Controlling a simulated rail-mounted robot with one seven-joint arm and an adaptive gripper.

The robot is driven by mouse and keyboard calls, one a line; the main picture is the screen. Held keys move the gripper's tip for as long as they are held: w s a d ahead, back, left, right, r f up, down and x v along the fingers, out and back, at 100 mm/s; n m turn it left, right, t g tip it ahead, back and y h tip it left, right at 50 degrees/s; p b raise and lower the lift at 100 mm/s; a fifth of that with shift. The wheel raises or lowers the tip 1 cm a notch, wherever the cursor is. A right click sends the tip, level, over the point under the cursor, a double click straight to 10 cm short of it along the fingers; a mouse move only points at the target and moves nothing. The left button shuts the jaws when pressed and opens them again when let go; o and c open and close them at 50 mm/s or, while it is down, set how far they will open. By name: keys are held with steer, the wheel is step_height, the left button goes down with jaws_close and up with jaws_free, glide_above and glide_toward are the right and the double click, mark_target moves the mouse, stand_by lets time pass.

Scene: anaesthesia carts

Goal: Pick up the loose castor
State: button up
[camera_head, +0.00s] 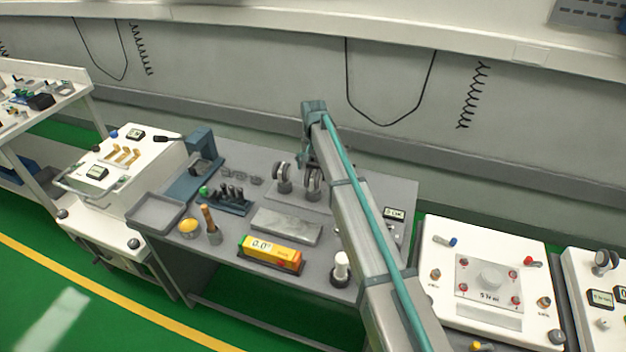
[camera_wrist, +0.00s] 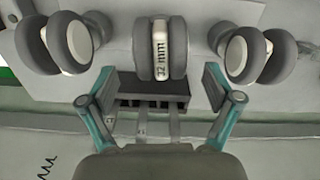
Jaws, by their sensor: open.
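Several grey twin-wheel castors stand on a pale plate on the grey workbench. In the wrist view a middle castor marked "32 mm" (camera_wrist: 160,48) lies between and just beyond my fingertips, with one castor to the left (camera_wrist: 68,42) and one to the right (camera_wrist: 250,52). My gripper (camera_wrist: 160,88) is open and empty, its two pads apart on either side of the middle castor's line. In the head view two castors show, one at the left (camera_head: 283,176) and one beside my arm (camera_head: 314,182); my arm may hide another. I cannot tell which castor is loose.
The workbench (camera_head: 225,268) also holds a grey tray (camera_head: 156,213), a yellow level (camera_head: 271,253), a metal slab (camera_head: 286,226), a dark tool rack (camera_head: 224,203) and a white-topped cylinder (camera_head: 340,268). White carts (camera_head: 485,285) stand at both sides. The wall is behind.

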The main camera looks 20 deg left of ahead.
mark_target(313, 175)
steer(key=shift+s+f+p, duration=0.2)
steer(key=shift+f+p, duration=0.95)
steer(key=shift+f, duration=1.25)
steer(key=c, duration=1.2)
steer(key=shift+c, duration=0.2)
steer(key=shift+r, duration=0.1)
